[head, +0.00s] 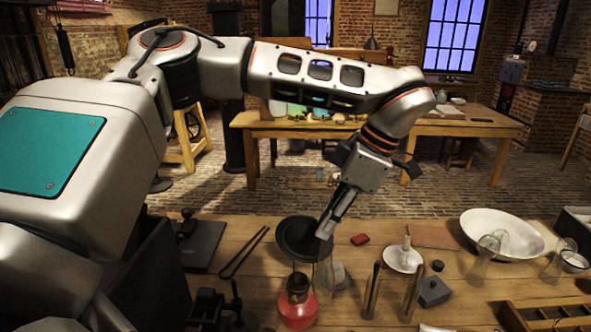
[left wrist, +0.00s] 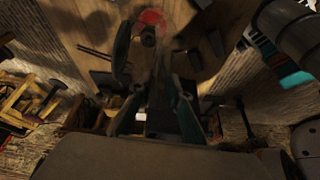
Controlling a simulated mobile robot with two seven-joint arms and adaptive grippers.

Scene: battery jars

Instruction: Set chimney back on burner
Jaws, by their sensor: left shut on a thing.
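The red oil lamp (head: 298,310) stands upright on the bench, with its dark burner (head: 298,284) on top. The red lamp also shows at the top of the left wrist view (left wrist: 150,20). My left gripper (head: 325,232) points down above and to the right of the lamp. It is shut on the clear glass chimney (head: 322,272), which is faint and hangs near the burner's right side. Whether the chimney touches the lamp cannot be told. In the left wrist view the fingers are dark and the glass between them is hard to make out. My right gripper is not in view.
A black round pan (head: 290,236) sits behind the lamp. Glass tubes (head: 412,297) and a grey block (head: 434,292) stand to the right, with a white candle dish (head: 403,261) and a white basin (head: 515,240). Tongs (head: 243,253) lie on the left.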

